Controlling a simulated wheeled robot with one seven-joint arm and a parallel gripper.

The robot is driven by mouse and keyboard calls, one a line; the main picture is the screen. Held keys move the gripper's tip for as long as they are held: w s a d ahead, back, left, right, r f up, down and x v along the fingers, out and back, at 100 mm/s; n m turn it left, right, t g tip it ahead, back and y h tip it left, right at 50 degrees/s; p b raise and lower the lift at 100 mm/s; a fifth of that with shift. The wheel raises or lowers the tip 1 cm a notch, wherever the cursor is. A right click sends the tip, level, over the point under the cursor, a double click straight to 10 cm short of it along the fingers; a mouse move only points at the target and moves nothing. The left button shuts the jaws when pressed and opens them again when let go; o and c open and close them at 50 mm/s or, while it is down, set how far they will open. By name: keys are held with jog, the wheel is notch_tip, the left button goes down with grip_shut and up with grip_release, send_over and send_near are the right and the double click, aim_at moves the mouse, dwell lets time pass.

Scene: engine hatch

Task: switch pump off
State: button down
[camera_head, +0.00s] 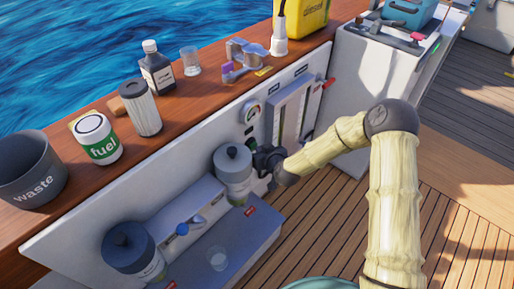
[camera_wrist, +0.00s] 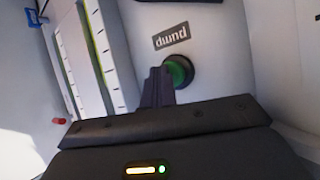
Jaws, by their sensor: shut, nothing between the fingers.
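The round green pump button (camera_wrist: 179,71) sits on the white panel in the wrist view, set in a dark ring. A dark label reading "pump" (camera_wrist: 170,38) is close to it and appears upside down. My gripper (camera_wrist: 158,72) is shut and empty. Its fingertips are at the button's left edge in the wrist view and cover part of its rim. I cannot tell whether they touch it. In the head view my gripper (camera_head: 262,165) is close to the white panel, below a round gauge (camera_head: 253,113).
A grey canister (camera_head: 233,165) stands right beside my gripper, with another canister (camera_head: 130,248) to the lower left. A sight-gauge unit (camera_head: 292,112) is on the panel to the right. Bottles and a waste bin (camera_head: 31,172) stand on the wooden ledge. The deck at right is open.

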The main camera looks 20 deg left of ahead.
jog(key=shift+a, duration=0.1)
dwell(0.3)
jog(key=shift+w+a+r, duration=0.1)
jog(key=shift+a, duration=0.3)
jog(key=shift+s+d, duration=0.2)
jog(key=shift+d, duration=0.05)
dwell(0.5)
jog(key=s+d, duration=0.2)
jog(key=d, duration=0.3)
jog(key=shift+d, duration=0.35)
jog(key=shift+s, duration=0.1)
dwell(0.3)
